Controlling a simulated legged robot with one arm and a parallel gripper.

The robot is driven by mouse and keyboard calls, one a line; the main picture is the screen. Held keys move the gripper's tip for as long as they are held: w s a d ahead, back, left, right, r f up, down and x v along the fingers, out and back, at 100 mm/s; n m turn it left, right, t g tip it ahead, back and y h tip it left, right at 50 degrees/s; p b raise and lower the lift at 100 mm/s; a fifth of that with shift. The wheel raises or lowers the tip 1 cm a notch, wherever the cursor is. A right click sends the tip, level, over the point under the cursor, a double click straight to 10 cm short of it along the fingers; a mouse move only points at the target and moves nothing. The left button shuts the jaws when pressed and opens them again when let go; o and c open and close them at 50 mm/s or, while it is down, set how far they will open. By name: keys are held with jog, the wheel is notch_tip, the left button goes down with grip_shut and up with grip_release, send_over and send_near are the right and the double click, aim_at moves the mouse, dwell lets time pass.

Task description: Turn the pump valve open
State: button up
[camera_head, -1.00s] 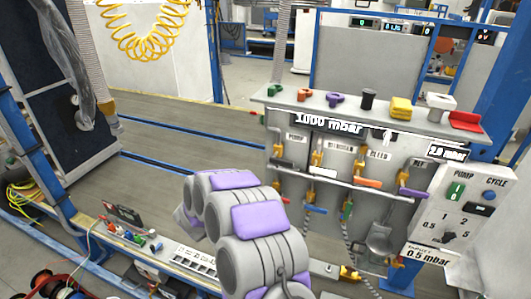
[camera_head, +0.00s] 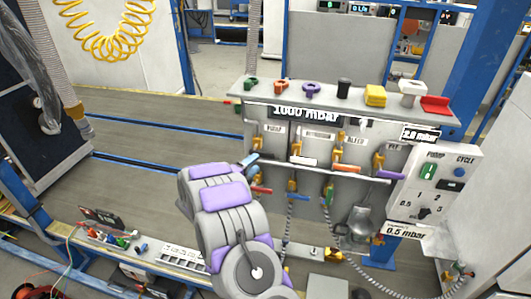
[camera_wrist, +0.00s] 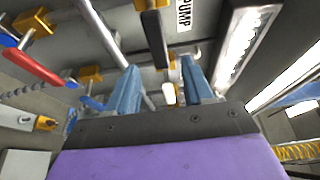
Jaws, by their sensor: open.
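The valve panel (camera_head: 345,205) stands at the right in the head view. The pump valve has a yellow body (camera_head: 257,142) at the panel's upper left. In the wrist view its black handle (camera_wrist: 155,38) is close to the PUMP label (camera_wrist: 184,14). My gripper (camera_wrist: 162,82) is open, with two blue fingers. The handle shows beyond the fingertips, roughly in line with the gap between them. I cannot tell how far away it is or if anything touches. In the head view my gripper (camera_head: 250,161) covers the handle.
A red-handled valve (camera_wrist: 35,68) is at the left in the wrist view. A white handle (camera_head: 303,161) sits beside the pump valve. A metal rail (camera_head: 345,173) crosses the panel. A shelf (camera_head: 300,96) with coloured parts runs above. A control box (camera_head: 440,190) is at the right.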

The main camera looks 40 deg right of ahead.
aim_at(265, 157)
jog(key=x, duration=0.6)
jog(key=p+x, duration=0.1)
jog(key=x, duration=0.2)
jog(key=shift+s+d+f, duration=0.15)
jog(key=shift+s+d, duration=0.15)
jog(key=shift+d, duration=0.05)
jog(key=shift+w, duration=0.15)
jog(key=shift+a, duration=0.4)
jog(key=shift+d, duration=0.7)
jog(key=c, duration=0.5)
jog(key=shift+a+f, duration=0.1)
jog(key=shift+a, duration=0.05)
grip_shut()
